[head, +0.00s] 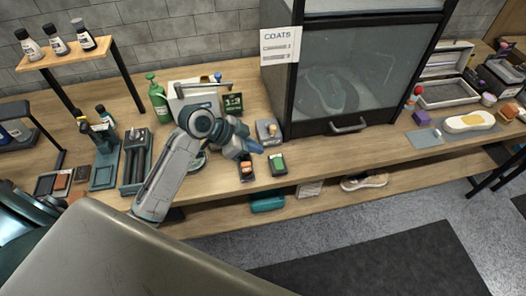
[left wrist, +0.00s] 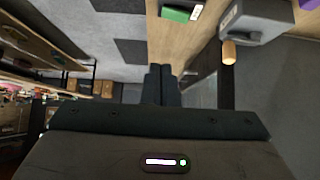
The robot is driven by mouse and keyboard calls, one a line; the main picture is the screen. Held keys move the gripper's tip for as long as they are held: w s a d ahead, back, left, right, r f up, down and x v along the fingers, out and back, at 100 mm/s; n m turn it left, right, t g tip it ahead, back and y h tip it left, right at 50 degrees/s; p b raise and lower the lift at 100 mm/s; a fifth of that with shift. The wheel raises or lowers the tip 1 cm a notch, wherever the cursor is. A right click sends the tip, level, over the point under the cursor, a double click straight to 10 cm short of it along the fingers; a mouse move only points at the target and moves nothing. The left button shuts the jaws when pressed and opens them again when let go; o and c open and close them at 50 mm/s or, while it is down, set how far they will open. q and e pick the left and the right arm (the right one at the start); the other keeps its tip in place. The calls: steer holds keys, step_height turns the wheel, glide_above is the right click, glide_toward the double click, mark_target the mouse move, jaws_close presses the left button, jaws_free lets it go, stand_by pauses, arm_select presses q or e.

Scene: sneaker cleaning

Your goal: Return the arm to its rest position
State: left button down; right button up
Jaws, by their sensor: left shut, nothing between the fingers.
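My left arm reaches in from the lower left of the head view. Its left gripper (head: 256,149) is above the front part of the wooden bench (head: 215,212), near a small dark box with a green top (head: 278,163). In the left wrist view the two dark fingers (left wrist: 160,72) lie together, shut with nothing between them. The green-topped box also shows at the top of that view (left wrist: 180,13), apart from the fingers. My right gripper is in neither view.
A glass-fronted cabinet (head: 285,95) stands right of the gripper, with a shoe inside. A dark mat (head: 380,262) lies on the floor.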

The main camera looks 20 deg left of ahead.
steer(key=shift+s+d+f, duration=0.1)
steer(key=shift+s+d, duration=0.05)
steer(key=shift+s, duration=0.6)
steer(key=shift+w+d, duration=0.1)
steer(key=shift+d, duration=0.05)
